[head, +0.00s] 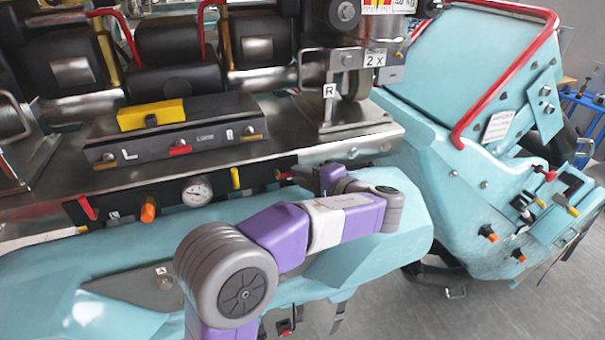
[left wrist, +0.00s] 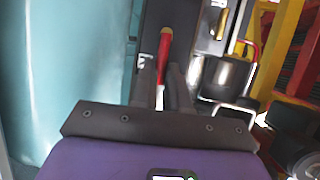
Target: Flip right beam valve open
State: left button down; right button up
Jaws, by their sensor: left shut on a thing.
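The black valve panel (head: 150,205) runs along the front of the train below a metal ledge. A red lever with a yellow end (left wrist: 163,62) stands between the fingers of my left gripper (left wrist: 160,88) in the left wrist view. My left gripper (head: 300,176) is shut on this red lever at the right end of the panel in the head view. Its fingertips and most of the lever are partly hidden there by the dark panel and the wrist. Another red lever (head: 87,207) sits at the panel's left end. My right gripper is not in view.
A pressure gauge (head: 197,191), a yellow lever (head: 235,178) and an orange knob (head: 148,213) are on the panel left of my gripper. The metal ledge (head: 345,140) is close above my gripper. The turquoise body (head: 360,240) lies under my forearm.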

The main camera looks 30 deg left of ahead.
pick_arm(q)
jog(key=shift+f, duration=0.1)
jog(key=c, duration=1.1)
grip_release()
jog(key=shift+d, duration=0.15)
jog(key=b+v, duration=0.1)
jog(key=v, duration=0.6)
jog(key=shift+d, duration=0.2)
